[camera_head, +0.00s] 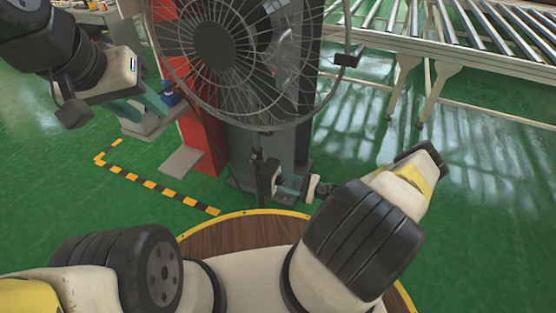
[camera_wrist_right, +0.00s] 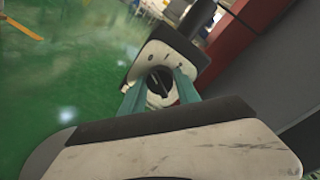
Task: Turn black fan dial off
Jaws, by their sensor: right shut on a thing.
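The large black wire-cage fan (camera_head: 212,45) stands upright at the top of the head view. Its control box (camera_head: 264,182) sits low on the fan's stand. In the right wrist view the box's pale face (camera_wrist_right: 178,57) carries small dark marks and a round black dial (camera_wrist_right: 158,82). My right gripper (camera_head: 281,184) has its teal fingers at the box. In the right wrist view the right gripper (camera_wrist_right: 159,88) has one finger on each side of the dial and is shut on it. My left gripper (camera_head: 166,100) hangs at the upper left, away from the fan controls; its finger gap is unclear.
A red column (camera_head: 203,140) and a grey cabinet (camera_head: 245,145) stand behind the fan. A roller conveyor (camera_head: 450,55) is at the upper right. Yellow-black tape (camera_head: 160,188) marks the green floor. Open floor (camera_head: 480,220) lies to the right.

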